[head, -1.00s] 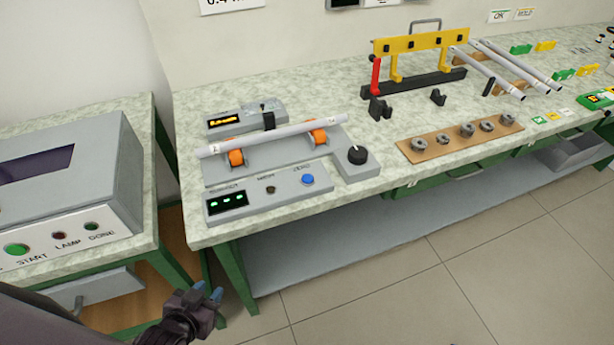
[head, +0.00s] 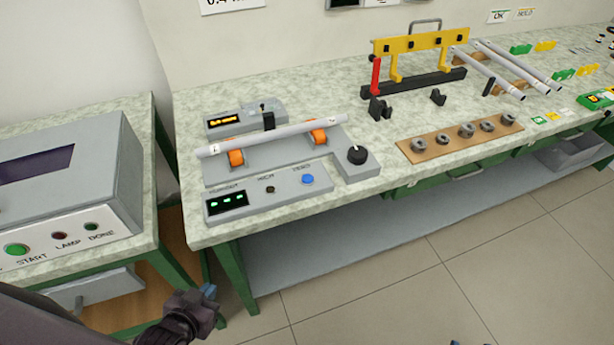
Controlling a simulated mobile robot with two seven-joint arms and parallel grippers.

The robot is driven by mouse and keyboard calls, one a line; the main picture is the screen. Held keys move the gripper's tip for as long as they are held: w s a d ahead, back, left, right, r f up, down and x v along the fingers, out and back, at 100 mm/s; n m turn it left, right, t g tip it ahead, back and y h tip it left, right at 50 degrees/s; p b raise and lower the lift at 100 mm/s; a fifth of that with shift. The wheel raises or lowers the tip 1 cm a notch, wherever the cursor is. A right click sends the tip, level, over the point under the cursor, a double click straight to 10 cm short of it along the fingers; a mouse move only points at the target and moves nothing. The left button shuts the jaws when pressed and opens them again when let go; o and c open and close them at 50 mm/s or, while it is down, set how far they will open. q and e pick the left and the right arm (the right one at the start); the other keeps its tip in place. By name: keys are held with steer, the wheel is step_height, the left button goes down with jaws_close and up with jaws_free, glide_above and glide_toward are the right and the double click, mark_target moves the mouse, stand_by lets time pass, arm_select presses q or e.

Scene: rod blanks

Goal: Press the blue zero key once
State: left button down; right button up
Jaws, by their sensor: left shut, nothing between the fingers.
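The blue zero key (head: 307,179) is a round button on the front panel of the grey runout fixture (head: 290,196), at the front left of the bench. A dark display with green marks (head: 227,201) is at the panel's left end. A grey rod (head: 270,136) lies across the orange rollers above the panel. My left gripper (head: 209,291) is shut and empty, in front of the bench and below its top, well away from the key. A small blue-grey tip at the bottom edge (head: 456,343) may be my right gripper; its jaws cannot be made out.
A black knob (head: 357,155) stands on a grey box right of the key. A wooden strip with several metal rings (head: 460,137) lies further right. A yellow gauge frame (head: 420,42) stands behind. A grey machine (head: 70,180) is on the left table.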

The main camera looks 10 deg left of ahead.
steer(key=shift+s+a+f, duration=0.1)
steer(key=shift+s+f, duration=0.1)
steer(key=shift+s, duration=0.15)
steer(key=shift+w, duration=0.15)
stand_by(0.3)
steer(key=shift+w+r, duration=0.1)
